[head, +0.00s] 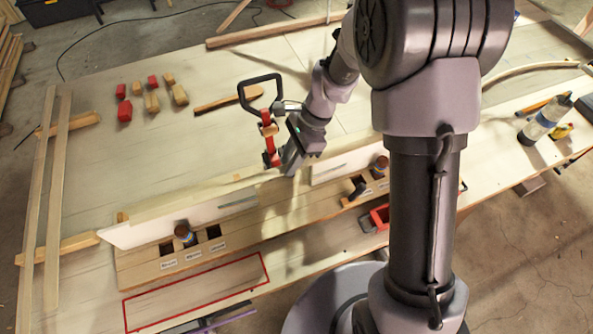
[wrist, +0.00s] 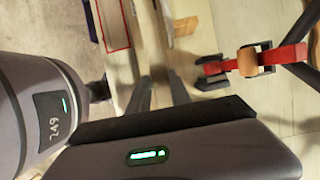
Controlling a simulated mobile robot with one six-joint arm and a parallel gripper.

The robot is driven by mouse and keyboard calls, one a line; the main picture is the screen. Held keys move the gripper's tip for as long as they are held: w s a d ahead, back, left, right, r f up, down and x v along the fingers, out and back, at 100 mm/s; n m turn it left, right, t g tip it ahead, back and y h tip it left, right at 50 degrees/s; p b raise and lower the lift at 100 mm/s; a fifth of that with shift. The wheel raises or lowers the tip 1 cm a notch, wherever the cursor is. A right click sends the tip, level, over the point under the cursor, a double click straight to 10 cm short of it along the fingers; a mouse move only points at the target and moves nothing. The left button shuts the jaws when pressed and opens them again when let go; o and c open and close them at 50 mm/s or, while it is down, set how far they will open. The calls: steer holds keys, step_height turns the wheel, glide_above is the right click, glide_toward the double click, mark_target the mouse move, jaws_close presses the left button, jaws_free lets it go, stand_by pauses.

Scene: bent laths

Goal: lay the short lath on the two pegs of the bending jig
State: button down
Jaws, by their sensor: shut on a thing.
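My gripper (head: 290,162) is over the far side of the bending jig (head: 240,233), near its middle. It is shut on a pale lath (wrist: 148,45), which runs away from between the fingers (wrist: 160,93) in the wrist view. In the head view a pale strip (head: 195,200), apparently this lath, runs left from the gripper along a white board. One peg (head: 183,232) with a brown top stands in the jig's left part, and another peg (head: 380,164) in its right part. Whether the lath touches either peg I cannot tell. My arm hides part of the jig.
A red clamp (head: 269,130) with a dark handle stands close beside my gripper; it also shows in the wrist view (wrist: 280,58). Two long laths (head: 59,160) lie across blocks at left. A bottle (head: 545,118) stands at right. A red outline (head: 200,290) marks bare table in front.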

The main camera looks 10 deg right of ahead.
step_height(320, 180, down, 12)
steer(key=b, duration=0.9)
steer(key=shift+d+f, duration=0.2)
steer(key=shift+s+f+b, duration=0.1)
steer(key=shift+f+b, duration=0.2)
steer(key=shift+b, duration=0.05)
steer(key=c, duration=1.1)
jaws_free()
steer(key=shift+o, duration=0.9)
steer(key=shift+r, duration=0.1)
steer(key=shift+p+v, duration=2.4)
steer(key=shift+v, duration=0.55)
